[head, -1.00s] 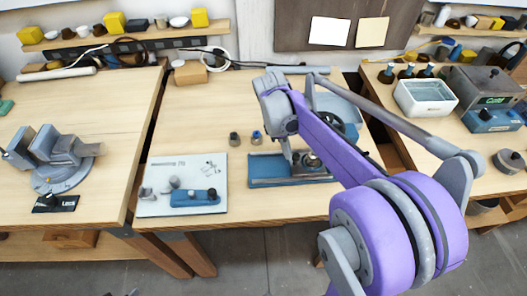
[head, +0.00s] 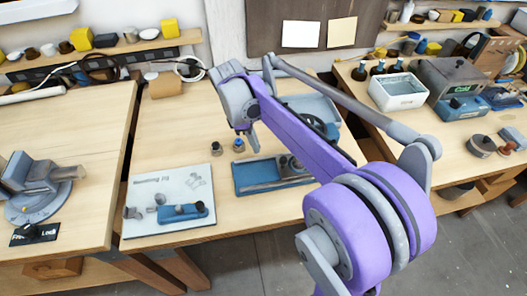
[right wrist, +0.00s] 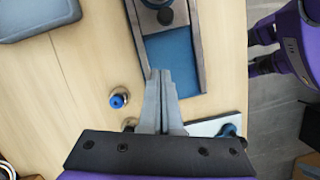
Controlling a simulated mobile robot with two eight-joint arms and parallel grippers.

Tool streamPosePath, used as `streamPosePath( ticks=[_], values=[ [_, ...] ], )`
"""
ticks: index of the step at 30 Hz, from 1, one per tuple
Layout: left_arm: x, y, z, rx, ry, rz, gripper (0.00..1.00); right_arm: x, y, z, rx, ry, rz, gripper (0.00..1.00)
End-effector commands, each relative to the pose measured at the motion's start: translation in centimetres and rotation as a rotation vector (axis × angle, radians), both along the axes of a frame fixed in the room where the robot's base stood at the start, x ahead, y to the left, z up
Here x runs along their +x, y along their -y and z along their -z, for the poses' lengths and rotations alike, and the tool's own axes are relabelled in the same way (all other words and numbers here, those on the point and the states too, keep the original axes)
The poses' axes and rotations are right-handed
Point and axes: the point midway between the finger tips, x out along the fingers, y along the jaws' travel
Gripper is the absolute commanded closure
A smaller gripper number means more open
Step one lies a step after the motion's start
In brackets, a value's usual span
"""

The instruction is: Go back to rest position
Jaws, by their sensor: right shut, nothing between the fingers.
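My right gripper (head: 253,146) is shut and empty above the middle bench, just behind the left end of a blue tray (head: 240,180). In the right wrist view its shut fingers (right wrist: 162,75) hang over the tray's edge, with nothing between them. My purple right arm reaches in from the lower right and hides part of the tray. A small blue-topped part (head: 239,145) stands close to the left of the fingers. It also shows in the right wrist view (right wrist: 118,101). My left gripper is in neither current view.
A white board (head: 150,185) with small parts and a blue block lies left of the tray. A white bin (head: 398,92) and a grey box (head: 455,75) stand on the right bench. Gaps separate the benches.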

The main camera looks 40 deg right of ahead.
Motion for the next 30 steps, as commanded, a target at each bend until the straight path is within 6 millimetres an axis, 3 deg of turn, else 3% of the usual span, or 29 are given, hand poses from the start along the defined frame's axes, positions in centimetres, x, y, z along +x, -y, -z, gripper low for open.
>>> streamPosePath(
  ticks=[6, 14, 20, 23, 30],
  values=[
    [0.1, 0.0, -0.3, 0.000, 0.002, 0.000, 0.50, 0.8, -0.7, -4.1, 0.001, 0.001, -0.001, 1.00],
    [0.1, 0.0, -0.4, 0.000, 0.002, 0.000, 0.50, 1.1, -1.0, -5.7, 0.000, 0.000, -0.001, 1.00],
    [0.1, 0.0, -0.3, 0.000, 0.002, 0.000, 0.50, 1.0, -1.1, -5.6, 0.000, 0.006, 0.003, 1.00],
    [0.1, 0.0, -0.3, 0.000, 0.002, 0.000, 0.50, 0.4, -2.2, -5.2, -0.006, 0.046, 0.030, 1.00],
    [0.1, 0.0, -0.3, 0.000, 0.002, 0.000, 0.50, -3.7, -8.7, -1.2, 0.012, 0.316, 0.241, 1.00]
  ],
)
